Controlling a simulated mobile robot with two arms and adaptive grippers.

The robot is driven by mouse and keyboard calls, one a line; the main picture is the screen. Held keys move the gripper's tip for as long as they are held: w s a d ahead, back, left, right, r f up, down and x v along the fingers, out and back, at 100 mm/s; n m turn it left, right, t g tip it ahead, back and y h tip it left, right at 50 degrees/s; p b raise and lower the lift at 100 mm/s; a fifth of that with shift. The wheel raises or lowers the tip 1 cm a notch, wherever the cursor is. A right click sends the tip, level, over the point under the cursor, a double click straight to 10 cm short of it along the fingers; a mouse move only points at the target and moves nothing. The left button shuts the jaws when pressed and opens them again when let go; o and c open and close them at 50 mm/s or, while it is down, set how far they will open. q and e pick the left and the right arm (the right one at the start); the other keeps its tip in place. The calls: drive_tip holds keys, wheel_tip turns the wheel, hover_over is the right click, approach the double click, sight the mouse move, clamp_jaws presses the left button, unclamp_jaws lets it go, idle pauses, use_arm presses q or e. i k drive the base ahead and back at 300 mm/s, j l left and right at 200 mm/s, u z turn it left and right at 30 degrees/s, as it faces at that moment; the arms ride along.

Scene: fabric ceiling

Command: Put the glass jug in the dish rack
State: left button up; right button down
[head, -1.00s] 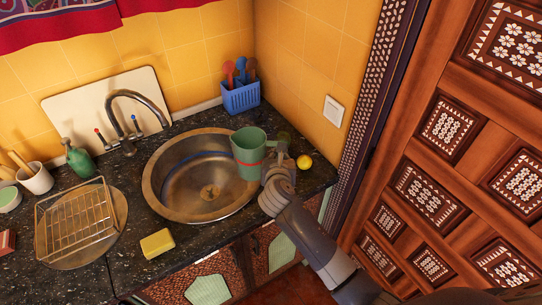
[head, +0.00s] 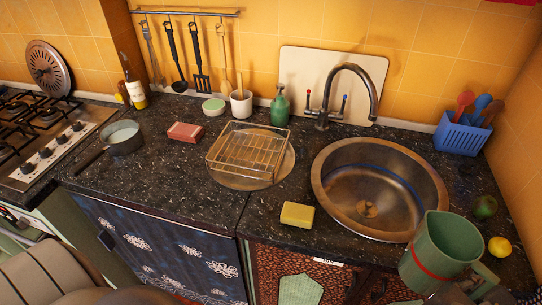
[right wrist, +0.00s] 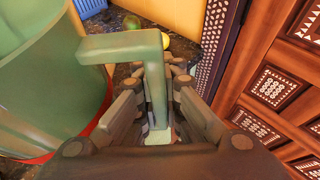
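The jug (head: 440,250) is green with a red band near its base. It is at the lower right of the head view, in front of the sink's right side, open top up and slightly tilted. My right gripper (head: 478,287) is shut on its handle; the right wrist view shows the handle (right wrist: 122,46) between the fingers (right wrist: 157,88) and the jug's green wall at left. The dish rack (head: 248,150), a gold wire frame, stands empty on a round board left of the sink, well away from the jug. My left gripper is not seen.
The round metal sink (head: 378,188) lies between jug and rack. A yellow sponge (head: 297,215) lies on the counter edge before the rack. A green soap bottle (head: 280,106), white cup (head: 241,103) and pink-red block (head: 185,132) are near the rack. A lemon (head: 499,246) lies at right.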

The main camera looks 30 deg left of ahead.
sight(244, 158)
drive_tip(key=u, duration=0.45)
drive_tip(key=j+u, duration=0.15)
drive_tip(key=u, duration=0.3)
drive_tip(key=j+u, duration=0.1)
drive_tip(key=u, duration=0.35)
drive_tip(key=j+u, duration=0.1)
drive_tip(key=j, duration=0.35)
drive_tip(key=i+j, duration=0.15)
drive_tip(key=j, duration=0.25)
drive_tip(key=j+u, duration=0.05)
